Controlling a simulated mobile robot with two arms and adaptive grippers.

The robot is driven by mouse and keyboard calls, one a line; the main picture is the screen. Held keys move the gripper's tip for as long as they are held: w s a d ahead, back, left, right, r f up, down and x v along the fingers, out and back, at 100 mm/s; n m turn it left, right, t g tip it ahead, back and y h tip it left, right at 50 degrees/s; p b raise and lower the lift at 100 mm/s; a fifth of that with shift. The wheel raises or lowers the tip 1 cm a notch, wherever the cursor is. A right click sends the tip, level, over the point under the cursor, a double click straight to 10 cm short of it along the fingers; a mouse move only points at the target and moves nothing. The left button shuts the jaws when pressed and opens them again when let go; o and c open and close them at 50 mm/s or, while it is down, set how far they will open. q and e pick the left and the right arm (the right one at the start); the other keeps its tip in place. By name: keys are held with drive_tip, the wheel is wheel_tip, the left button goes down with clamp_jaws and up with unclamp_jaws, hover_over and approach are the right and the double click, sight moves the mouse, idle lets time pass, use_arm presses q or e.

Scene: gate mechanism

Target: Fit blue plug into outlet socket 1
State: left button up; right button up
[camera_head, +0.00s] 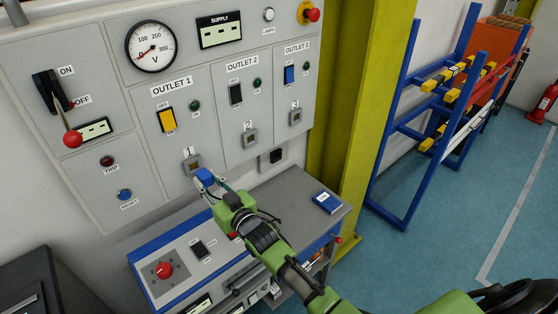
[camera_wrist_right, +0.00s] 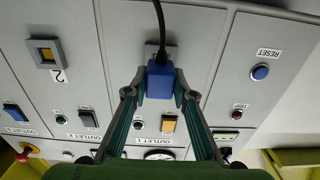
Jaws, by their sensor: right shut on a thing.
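The blue plug (camera_head: 205,177) is held in front of outlet socket 1 (camera_head: 193,164) on the grey panel in the head view. My right gripper (camera_head: 217,187) is shut on the plug. In the right wrist view the blue plug (camera_wrist_right: 160,80) sits between the two fingertips of the right gripper (camera_wrist_right: 160,92), with its black cable running up. Socket 1 is mostly hidden behind the plug there; only its grey edge shows. I cannot tell whether the plug touches the socket. My left gripper is not in view.
The panel holds a yellow switch (camera_head: 167,119), a red-knobbed lever (camera_head: 73,140) and sockets 2 (camera_head: 250,137) and 3 (camera_head: 296,116). A desk console with a red knob (camera_head: 164,270) stands below.

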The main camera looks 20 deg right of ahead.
sight(200, 173)
drive_tip(key=shift+b+x, duration=0.8)
drive_tip(key=shift+x, duration=0.4)
drive_tip(key=shift+w, duration=0.1)
drive_tip(key=shift+r, duration=0.1)
drive_tip(key=shift+w+a+b, duration=0.2)
drive_tip(key=shift+w+b, duration=0.15)
drive_tip(key=shift+w, duration=0.2)
idle(0.8)
drive_tip(key=shift+w, duration=0.15)
idle(0.7)
drive_tip(key=o, duration=1.2)
drive_tip(key=shift+w+a, duration=0.1)
drive_tip(key=shift+w, duration=0.05)
drive_tip(key=shift+o, duration=0.2)
